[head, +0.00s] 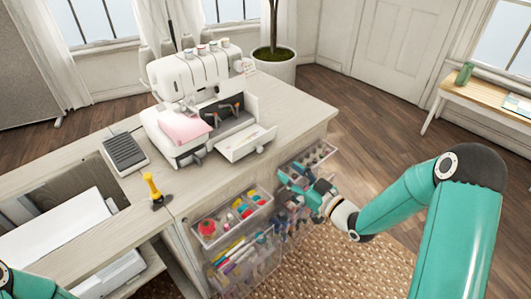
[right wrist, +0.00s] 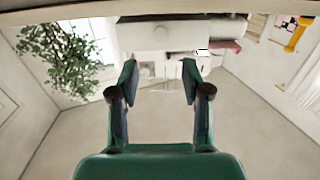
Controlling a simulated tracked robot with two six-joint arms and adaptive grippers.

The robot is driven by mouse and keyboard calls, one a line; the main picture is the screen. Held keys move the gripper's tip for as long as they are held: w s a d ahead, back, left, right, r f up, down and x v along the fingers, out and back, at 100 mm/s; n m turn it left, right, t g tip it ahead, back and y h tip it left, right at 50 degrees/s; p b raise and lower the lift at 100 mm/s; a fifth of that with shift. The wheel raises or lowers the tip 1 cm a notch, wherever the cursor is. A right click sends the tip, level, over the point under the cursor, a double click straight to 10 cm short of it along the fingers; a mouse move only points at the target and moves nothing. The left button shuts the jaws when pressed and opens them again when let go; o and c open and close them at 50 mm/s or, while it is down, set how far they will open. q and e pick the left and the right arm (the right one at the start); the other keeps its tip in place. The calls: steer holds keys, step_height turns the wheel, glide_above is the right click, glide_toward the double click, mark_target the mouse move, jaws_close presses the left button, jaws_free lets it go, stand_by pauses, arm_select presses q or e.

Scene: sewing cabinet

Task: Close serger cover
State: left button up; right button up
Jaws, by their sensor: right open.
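The white serger (head: 195,80) stands on the cabinet top, with pink cloth (head: 185,127) on its left part. Its front cover (head: 246,143) is swung open, tilted down and out toward the cabinet's front edge, and the dark inside shows. My right gripper (head: 297,178) is in front of the cabinet edge, below and right of the cover, apart from it. In the right wrist view my right gripper (right wrist: 160,75) is open with nothing between its fingers, and a white panel, probably the cover (right wrist: 155,32), is beyond the fingertips. My left gripper is out of view.
Clear bins (head: 232,217) of sewing supplies hang on the cabinet front, close to my right gripper. A black foot pedal (head: 125,152) and a yellow-handled tool (head: 152,188) are on the left of the top. The top's right end is clear.

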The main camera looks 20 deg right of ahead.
steer(key=p+x, duration=0.1)
steer(key=x, duration=1)
steer(key=shift+w, duration=0.1)
jaws_close()
